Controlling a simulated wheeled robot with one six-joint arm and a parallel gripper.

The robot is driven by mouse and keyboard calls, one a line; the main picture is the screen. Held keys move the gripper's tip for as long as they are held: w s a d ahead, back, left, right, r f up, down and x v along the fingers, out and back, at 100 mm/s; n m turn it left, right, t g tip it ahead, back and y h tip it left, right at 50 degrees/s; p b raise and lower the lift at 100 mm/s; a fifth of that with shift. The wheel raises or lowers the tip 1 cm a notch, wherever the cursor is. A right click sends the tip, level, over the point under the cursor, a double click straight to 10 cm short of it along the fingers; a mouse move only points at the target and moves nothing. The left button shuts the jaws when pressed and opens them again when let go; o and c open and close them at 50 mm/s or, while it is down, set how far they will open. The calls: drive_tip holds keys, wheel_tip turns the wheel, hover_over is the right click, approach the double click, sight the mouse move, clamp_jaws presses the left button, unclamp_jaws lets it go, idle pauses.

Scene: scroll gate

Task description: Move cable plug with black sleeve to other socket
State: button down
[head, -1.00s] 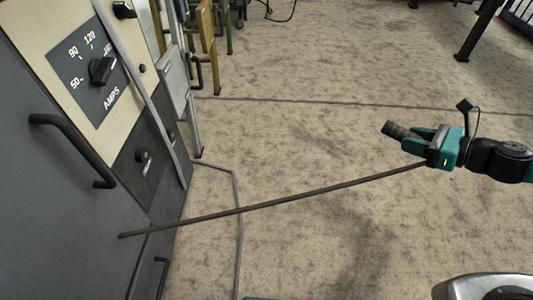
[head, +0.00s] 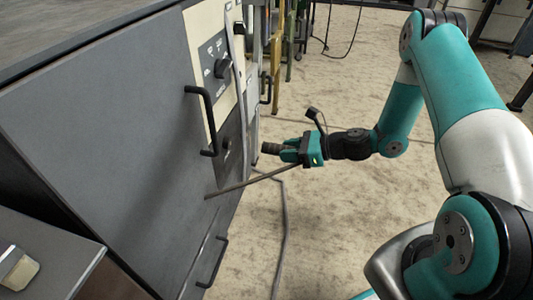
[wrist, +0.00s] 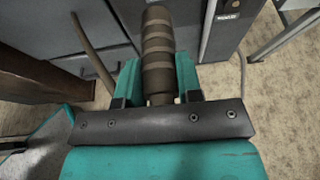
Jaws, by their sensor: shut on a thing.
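My gripper (head: 285,150) is shut on a cable plug with a dark ribbed sleeve (head: 270,148). It holds the plug in the air to the right of the machine's front, apart from it. In the wrist view the plug's banded sleeve (wrist: 158,45) stands between the fingers and points away from the camera. A thin brown cable (head: 245,183) runs from near the gripper toward the machine's lower dark face. A small dark round fitting (head: 227,143) sits on the machine's dark lower panel; I cannot tell whether it is a free socket.
The grey machine cabinet (head: 110,120) fills the left, with a black handle (head: 205,120) and a dial knob (head: 222,68) on its front. A grey cable (head: 284,240) lies on the floor. Coloured frames (head: 280,50) stand behind.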

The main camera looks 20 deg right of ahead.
drive_tip(key=shift+x, duration=1.05)
drive_tip(key=w+a+b, duration=0.2)
drive_tip(key=w+a, duration=0.2)
drive_tip(key=a, duration=0.1)
drive_tip(key=shift+a+p, duration=0.1)
drive_tip(key=shift+p, duration=0.5)
drive_tip(key=shift+w+a+p, duration=0.25)
drive_tip(key=shift+a+p, duration=0.05)
drive_tip(key=shift+p, duration=0.45)
idle(1.2)
drive_tip(key=shift+s+d+p, duration=0.1)
drive_tip(key=shift+s+p, duration=0.05)
drive_tip(key=shift+p, duration=0.55)
idle(0.9)
idle(0.7)
drive_tip(key=c, duration=0.6)
unclamp_jaws()
